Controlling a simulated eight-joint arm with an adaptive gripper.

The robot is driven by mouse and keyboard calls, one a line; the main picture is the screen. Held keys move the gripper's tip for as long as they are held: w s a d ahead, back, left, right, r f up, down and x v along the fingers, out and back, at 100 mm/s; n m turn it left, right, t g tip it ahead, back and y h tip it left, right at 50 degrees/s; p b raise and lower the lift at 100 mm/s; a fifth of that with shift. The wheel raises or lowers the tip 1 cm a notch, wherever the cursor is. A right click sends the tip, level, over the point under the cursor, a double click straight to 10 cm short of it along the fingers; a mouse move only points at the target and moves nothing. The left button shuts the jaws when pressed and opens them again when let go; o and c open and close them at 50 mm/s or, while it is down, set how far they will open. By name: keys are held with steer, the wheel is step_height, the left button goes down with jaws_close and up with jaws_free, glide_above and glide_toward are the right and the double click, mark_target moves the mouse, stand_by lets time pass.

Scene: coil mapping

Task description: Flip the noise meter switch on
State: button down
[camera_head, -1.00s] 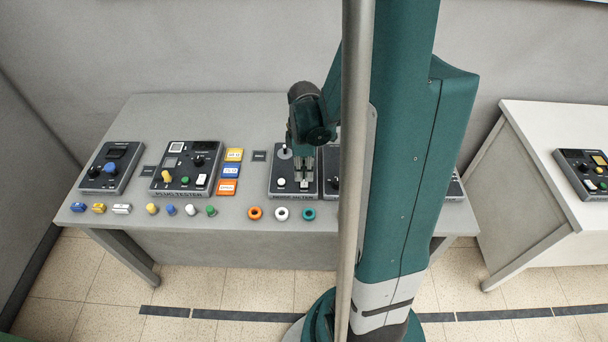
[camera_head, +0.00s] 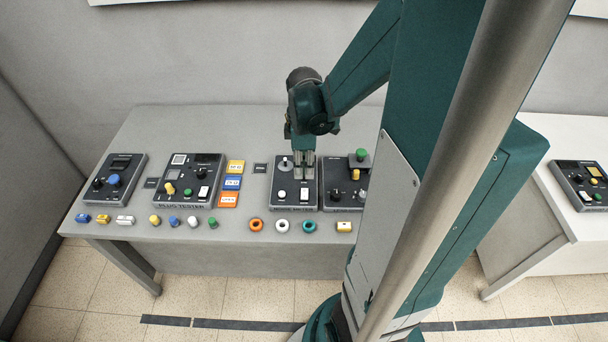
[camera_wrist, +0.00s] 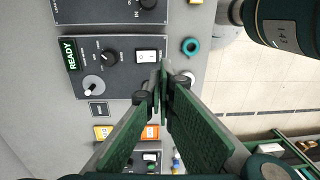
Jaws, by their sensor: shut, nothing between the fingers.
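The noise meter (camera_head: 292,205) is a dark panel with a lettered front edge, near the middle of the bench. In the wrist view its panel (camera_wrist: 120,83) shows a green READY display (camera_wrist: 69,54), a black knob (camera_wrist: 110,57) and a grey-white dial (camera_wrist: 92,86). Its white rocker switch (camera_head: 304,194) is at the front right of the panel and also shows in the wrist view (camera_wrist: 147,57). My gripper (camera_head: 304,178) is shut and empty, pointing down just behind the switch in the head view. In the wrist view its fingertips (camera_wrist: 163,66) appear beside the switch; contact is unclear.
The plug tester (camera_head: 190,203) and another panel (camera_head: 118,162) stand to the left. A panel with a green knob (camera_head: 360,154) stands close on the right, partly hidden by my arm. Orange (camera_head: 256,225), white (camera_head: 282,226) and teal rings (camera_head: 309,227) lie in front.

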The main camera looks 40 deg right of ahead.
steer(key=shift+s+a+r, duration=0.1)
steer(key=shift+s+r, duration=0.05)
steer(key=shift+r, duration=1.05)
steer(key=shift+a, duration=0.1)
steer(key=a+r+m+t, duration=0.4)
steer(key=a+r, duration=0.3)
steer(key=a, duration=0.4)
steer(key=a+r+m+t+b, duration=0.1)
steer(key=a+r+m+t, duration=0.2)
steer(key=a, duration=0.9)
steer(key=shift+s+a+r+m+t+h, duration=0.35)
steer(key=shift+r+m, duration=0.65)
steer(key=shift+r, duration=1.05)
steer(key=shift+d, duration=0.1)
